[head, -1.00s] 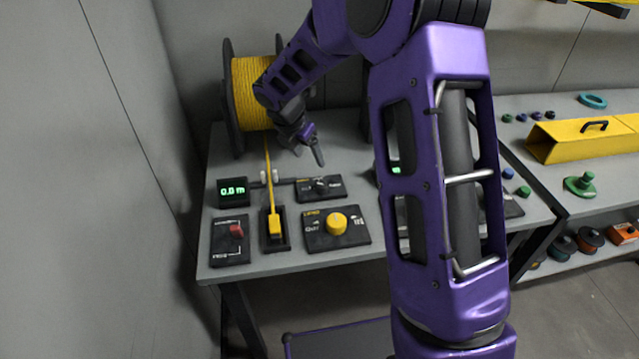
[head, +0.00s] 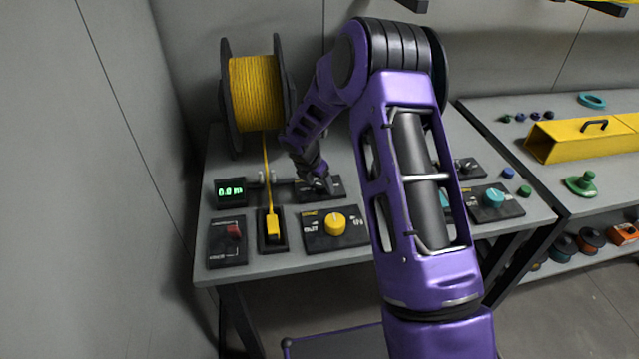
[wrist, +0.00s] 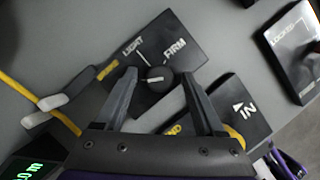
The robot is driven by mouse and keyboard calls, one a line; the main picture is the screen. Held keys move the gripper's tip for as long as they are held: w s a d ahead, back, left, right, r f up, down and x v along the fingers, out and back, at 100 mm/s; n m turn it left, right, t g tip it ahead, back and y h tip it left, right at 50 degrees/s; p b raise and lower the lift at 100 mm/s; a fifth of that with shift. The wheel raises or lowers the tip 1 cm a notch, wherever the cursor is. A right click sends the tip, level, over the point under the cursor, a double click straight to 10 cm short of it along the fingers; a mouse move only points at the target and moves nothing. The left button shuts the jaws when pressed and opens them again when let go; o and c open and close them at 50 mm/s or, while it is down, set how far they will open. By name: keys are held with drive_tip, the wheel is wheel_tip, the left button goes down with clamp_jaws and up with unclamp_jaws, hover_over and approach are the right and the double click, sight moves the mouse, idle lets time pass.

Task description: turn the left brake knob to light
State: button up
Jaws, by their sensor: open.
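The left brake panel (head: 335,183) lies on the bench right of the green display and is partly covered by my gripper in the head view. In the wrist view, the brake panel (wrist: 190,58) carries the words LIGHT and FIRM beside a white line. The round black brake knob (wrist: 155,76) sits between the two open fingers of my gripper (wrist: 158,73). A short white mark on the knob seems to point to the right, away from LIGHT. My gripper (head: 321,185) is pointed down over the panel. I cannot tell whether either finger touches the knob.
A yellow knob (head: 335,224) stands on the panel just in front. The display (head: 231,190), yellow slider (head: 272,226), red lever (head: 233,230) and yellow spool (head: 255,92) are to the left. A teal knob (head: 493,197) is at the right, beyond my arm.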

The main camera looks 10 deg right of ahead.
clamp_jaws()
idle(0.3)
drive_tip(key=m+g, duration=0.1)
drive_tip(key=m, duration=0.1)
drive_tip(key=m+h, duration=0.1)
drive_tip(key=m, duration=0.2)
drive_tip(key=shift+w+a+g, duration=0.15)
drive_tip(key=shift+w+g, duration=0.05)
drive_tip(key=shift+g, duration=0.2)
drive_tip(key=m+g, duration=0.1)
drive_tip(key=m, duration=0.2)
drive_tip(key=m+g, duration=0.1)
drive_tip(key=m, duration=0.2)
drive_tip(key=shift+w+m+b, duration=0.1)
drive_tip(key=shift+m+b, duration=0.25)
drive_tip(key=shift+m, duration=0.05)
drive_tip(key=shift+g, duration=0.3)
unclamp_jaws()
